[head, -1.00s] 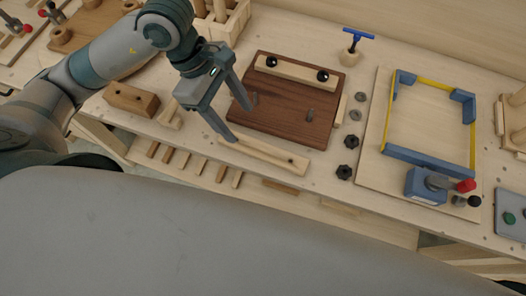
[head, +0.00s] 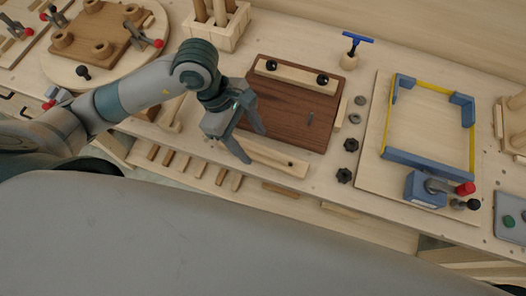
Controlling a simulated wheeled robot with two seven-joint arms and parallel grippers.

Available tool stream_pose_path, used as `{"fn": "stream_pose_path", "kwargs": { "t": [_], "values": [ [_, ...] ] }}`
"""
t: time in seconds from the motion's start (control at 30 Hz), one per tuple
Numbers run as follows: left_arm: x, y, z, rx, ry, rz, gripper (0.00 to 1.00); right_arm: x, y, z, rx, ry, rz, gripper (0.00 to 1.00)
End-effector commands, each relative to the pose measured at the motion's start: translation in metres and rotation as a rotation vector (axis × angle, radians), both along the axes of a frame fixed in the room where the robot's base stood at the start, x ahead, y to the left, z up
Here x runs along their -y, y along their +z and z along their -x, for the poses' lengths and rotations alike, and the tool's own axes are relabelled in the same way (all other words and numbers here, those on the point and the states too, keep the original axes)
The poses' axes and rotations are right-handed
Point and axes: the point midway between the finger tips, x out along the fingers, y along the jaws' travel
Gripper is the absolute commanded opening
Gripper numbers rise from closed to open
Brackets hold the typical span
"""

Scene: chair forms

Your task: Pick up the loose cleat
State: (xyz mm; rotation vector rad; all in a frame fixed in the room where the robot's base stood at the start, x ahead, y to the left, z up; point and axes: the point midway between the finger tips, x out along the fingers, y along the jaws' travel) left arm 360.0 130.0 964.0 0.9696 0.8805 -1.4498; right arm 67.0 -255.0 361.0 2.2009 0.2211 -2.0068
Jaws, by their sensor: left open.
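The loose cleat (head: 283,162) is a pale wooden strip with a dark hole near its right end. It lies on the bench along the near edge of a dark brown board (head: 292,110). A second pale cleat (head: 292,76) sits across the far part of the board, with a black knob at each end. My left gripper (head: 254,146) is open, its fingers pointing down over the loose cleat's left part and hiding some of it. I cannot tell whether the fingers touch it. My right gripper is not in view.
A blue-cornered frame (head: 418,163) lies further right. A box of wooden pegs (head: 217,27) stands behind my left arm.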

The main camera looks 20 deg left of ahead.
Motion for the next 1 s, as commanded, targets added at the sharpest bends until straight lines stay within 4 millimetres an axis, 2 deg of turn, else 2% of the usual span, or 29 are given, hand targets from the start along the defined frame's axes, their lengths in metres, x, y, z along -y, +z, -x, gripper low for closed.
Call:
{"fn": "stream_pose_path", "kwargs": {
  "t": [0.3,0.5,1.0],
  "values": [
    [0.011,-0.025,-0.005,-0.006,0.001,-0.002,0.57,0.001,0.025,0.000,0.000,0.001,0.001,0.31],
    [0.018,-0.045,-0.004,-0.002,0.000,0.000,0.57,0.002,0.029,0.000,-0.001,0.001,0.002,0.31],
    [0.018,-0.047,-0.005,-0.001,0.000,0.000,0.57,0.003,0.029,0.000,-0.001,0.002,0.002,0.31]
  ]
}}
